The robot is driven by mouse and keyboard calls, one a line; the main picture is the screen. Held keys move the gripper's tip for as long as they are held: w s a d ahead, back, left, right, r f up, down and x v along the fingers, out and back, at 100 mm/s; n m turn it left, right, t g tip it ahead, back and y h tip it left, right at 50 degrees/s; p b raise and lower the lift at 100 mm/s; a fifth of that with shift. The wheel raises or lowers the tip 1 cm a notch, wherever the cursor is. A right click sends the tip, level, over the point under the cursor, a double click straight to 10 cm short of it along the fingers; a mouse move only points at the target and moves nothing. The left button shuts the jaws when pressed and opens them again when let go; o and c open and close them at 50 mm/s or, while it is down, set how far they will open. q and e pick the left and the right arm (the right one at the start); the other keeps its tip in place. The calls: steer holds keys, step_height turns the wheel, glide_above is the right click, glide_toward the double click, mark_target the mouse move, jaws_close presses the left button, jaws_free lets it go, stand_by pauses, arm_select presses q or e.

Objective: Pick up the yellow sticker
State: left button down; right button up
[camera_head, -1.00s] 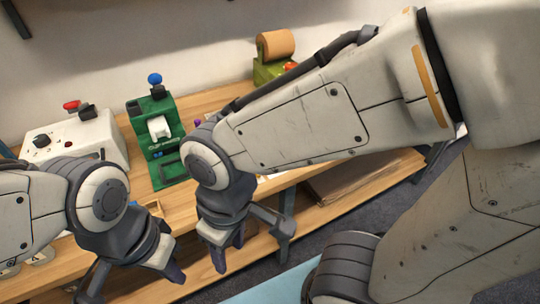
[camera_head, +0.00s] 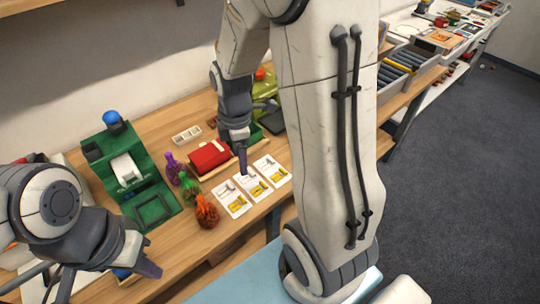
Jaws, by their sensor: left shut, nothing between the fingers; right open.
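Three white cards with yellow stickers lie in a row on the wooden table: a left one (camera_head: 235,204), a middle one (camera_head: 256,189) and a right one (camera_head: 277,175). My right gripper (camera_head: 243,162) is open, pointing down just behind the middle of the row. One fingertip shows close to the cards; whether it touches one is unclear. The other finger is hard to make out. My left gripper (camera_head: 146,263) is shut and empty at the table's front left, apart from the cards.
A green press with a blue knob (camera_head: 127,168) stands left.

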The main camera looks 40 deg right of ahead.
steer(key=d+f+n+p, duration=0.2)
steer(key=d+f+n, duration=0.15)
steer(key=d, duration=0.95)
glide_above(282, 173)
steer(key=shift+n, duration=0.35)
steer(key=f, duration=0.5)
steer(key=shift+w+d, duration=0.1)
steer(key=shift+d, duration=0.2)
steer(key=f, duration=0.2)
steer(key=f+p, duration=0.1)
steer(key=f, duration=0.1)
steer(key=shift+a+f, duration=0.2)
steer(key=shift+f, duration=0.6)
jaws_close()
